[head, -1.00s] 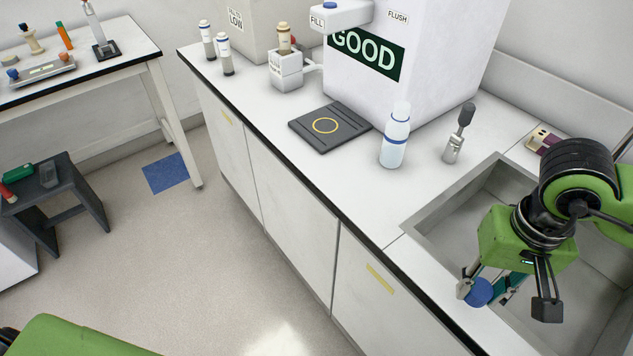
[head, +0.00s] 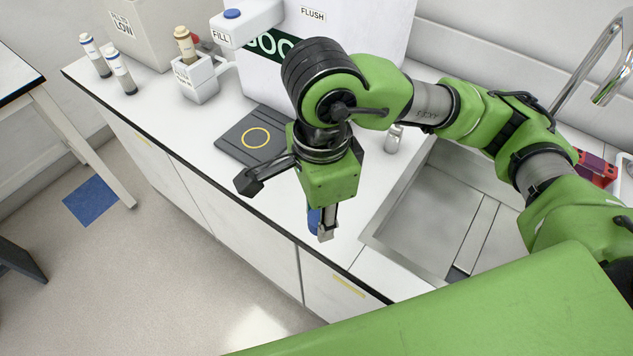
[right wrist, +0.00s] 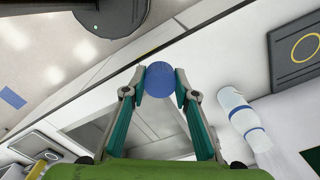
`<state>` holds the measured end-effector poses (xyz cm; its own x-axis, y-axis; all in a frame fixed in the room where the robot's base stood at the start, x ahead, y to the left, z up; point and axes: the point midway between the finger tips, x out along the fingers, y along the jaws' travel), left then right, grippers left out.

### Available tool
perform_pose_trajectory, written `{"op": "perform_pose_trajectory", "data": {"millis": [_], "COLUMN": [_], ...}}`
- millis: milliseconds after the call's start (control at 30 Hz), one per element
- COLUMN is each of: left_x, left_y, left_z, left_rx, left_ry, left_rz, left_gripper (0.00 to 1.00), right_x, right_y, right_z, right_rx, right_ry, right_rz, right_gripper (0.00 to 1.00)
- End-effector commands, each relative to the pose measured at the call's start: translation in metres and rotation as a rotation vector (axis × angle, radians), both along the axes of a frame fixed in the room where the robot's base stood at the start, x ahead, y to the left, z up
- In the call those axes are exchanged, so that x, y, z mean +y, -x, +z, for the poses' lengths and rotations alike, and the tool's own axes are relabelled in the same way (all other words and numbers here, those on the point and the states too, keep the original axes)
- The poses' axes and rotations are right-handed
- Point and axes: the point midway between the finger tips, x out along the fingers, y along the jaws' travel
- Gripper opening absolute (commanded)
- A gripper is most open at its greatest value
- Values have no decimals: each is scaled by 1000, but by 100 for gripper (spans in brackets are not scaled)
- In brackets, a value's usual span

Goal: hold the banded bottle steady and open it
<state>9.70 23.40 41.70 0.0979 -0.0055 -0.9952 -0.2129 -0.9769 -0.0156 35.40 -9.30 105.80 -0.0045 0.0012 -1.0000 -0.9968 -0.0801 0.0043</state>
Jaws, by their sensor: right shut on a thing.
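My right gripper (right wrist: 159,84) is shut on a blue round thing (right wrist: 160,79), seen end-on in the right wrist view. In the head view the blue thing (head: 314,221) shows partly beside the fingers, above the counter's front edge. A pale bottle with a white top and blue bands (right wrist: 247,122) stands on the counter, right of the gripper and apart from it in the right wrist view. My left gripper is not in view.
A dark mat with a yellow ring (head: 232,151) lies before the white dispenser (head: 385,30). Two small banded bottles (head: 95,56) (head: 121,73) and a holder with a tan-capped bottle (head: 198,83) stand farther left. The sink (head: 425,235) is to the right.

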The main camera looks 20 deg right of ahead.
Motion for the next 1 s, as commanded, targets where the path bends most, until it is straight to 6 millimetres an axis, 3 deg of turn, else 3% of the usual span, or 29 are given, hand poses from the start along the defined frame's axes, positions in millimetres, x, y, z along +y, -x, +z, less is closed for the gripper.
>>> {"op": "perform_pose_trajectory", "data": {"millis": [167, 267, 600, 800, 1000], "left_x": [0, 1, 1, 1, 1], "left_y": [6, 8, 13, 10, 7], "left_z": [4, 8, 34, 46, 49], "left_rx": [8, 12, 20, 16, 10], "left_ry": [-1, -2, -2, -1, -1], "left_rz": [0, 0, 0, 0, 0], "left_gripper": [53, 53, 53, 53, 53], "right_x": [5, 3, -15, -20, -21], "right_y": [0, -12, -91, -118, -130], "right_z": [5, 0, -37, -74, -89], "right_rx": [2, 6, 7, 4, 2], "right_ry": [-5, -5, -1, -2, -4], "right_rz": [-92, -109, -108, -104, -101], "right_gripper": [1, 1, 1, 1, 1]}}
